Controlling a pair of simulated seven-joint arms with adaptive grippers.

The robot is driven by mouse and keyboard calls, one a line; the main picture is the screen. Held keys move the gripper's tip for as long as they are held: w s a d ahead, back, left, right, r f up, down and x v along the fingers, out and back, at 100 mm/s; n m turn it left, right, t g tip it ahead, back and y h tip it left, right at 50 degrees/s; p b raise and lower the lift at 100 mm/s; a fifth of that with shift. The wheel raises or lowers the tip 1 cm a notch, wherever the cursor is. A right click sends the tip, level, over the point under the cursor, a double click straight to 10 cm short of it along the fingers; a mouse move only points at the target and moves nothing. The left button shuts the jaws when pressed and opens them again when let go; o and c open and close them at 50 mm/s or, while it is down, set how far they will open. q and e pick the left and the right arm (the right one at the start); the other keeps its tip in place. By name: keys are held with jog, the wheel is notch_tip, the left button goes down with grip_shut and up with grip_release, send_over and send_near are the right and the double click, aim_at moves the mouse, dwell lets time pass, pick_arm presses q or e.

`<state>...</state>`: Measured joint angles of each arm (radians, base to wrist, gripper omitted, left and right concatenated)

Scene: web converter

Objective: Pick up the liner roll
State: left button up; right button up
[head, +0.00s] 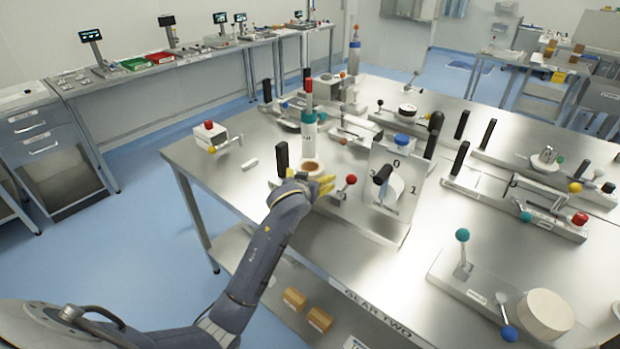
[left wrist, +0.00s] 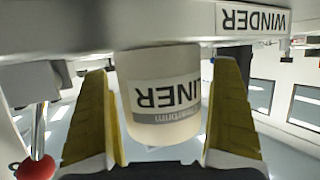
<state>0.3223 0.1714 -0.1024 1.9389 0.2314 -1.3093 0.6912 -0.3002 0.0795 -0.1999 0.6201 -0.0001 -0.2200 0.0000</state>
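The liner roll (left wrist: 160,90) is a white cylinder with a "LINER" label that reads upside down in the left wrist view. In the head view its brown-centred top (head: 311,164) shows beside the hand, and its lower part is hidden. My left gripper (head: 324,184) has its yellow fingers at the roll. In the left wrist view the left gripper (left wrist: 166,75) is open, with one finger on each side of the roll and narrow gaps between. My right gripper is not in view.
A plate marked "WINDER" (left wrist: 254,19) is close to the roll. A black handle (head: 281,159) and a red-knobbed lever (head: 346,187) flank the hand. An upright dial panel (head: 400,180) stands to the right. The table's near-left corner (head: 215,175) is mostly bare.

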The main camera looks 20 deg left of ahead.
pick_arm(q)
jog(key=c, duration=1.3)
jog(key=shift+c, duration=0.6)
jog(key=shift+r, duration=0.15)
